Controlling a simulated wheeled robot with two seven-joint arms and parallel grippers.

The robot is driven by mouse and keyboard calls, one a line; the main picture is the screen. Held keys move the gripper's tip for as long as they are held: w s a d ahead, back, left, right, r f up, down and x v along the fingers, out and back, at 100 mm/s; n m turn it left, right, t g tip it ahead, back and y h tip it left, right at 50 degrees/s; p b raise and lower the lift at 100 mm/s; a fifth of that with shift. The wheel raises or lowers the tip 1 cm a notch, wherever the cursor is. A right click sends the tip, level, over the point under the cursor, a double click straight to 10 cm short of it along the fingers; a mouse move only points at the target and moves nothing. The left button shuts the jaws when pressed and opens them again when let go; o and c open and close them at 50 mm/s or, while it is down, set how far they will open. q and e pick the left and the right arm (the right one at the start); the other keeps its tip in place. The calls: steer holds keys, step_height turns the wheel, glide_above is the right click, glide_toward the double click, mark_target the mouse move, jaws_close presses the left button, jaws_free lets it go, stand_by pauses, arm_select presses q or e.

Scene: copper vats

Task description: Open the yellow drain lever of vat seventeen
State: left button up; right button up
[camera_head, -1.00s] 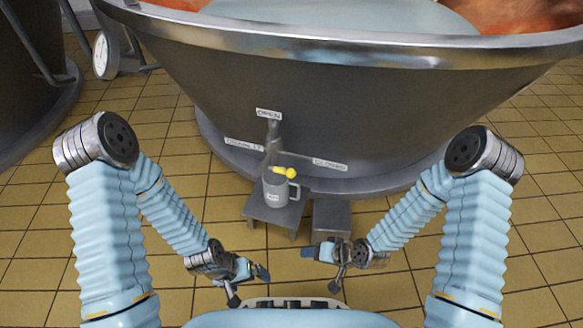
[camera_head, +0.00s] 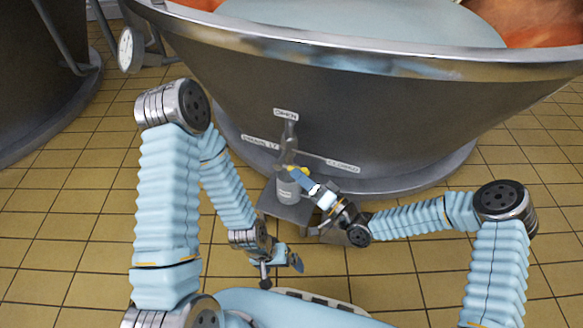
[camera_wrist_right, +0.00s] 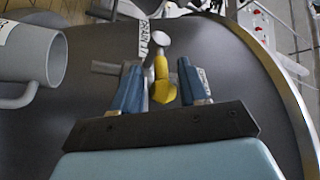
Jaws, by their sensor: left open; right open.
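The yellow drain lever (camera_head: 306,171) sits low on the front of the vat (camera_head: 330,110), below the drain pipe (camera_head: 288,135); my right gripper (camera_head: 300,180) partly hides it. In the right wrist view the yellow lever (camera_wrist_right: 162,84) lies between the two open blue fingers of my right gripper (camera_wrist_right: 160,75), with a gap visible on each side. Labels on the vat read OPEN (camera_head: 285,114) above, DRAIN 17 (camera_head: 261,142) at left and CLOSED (camera_head: 342,166) at right. My left gripper (camera_head: 284,261) is open and empty, low in front of the stool.
A grey mug (camera_head: 287,191) stands on a small dark stool (camera_head: 270,205) under the drain, close to my right gripper. The mug (camera_wrist_right: 32,55) also shows at the left of the right wrist view. Tiled floor lies open on both sides.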

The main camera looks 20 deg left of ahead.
mark_target(291, 167)
steer(key=shift+x, duration=2.15)
jaws_close()
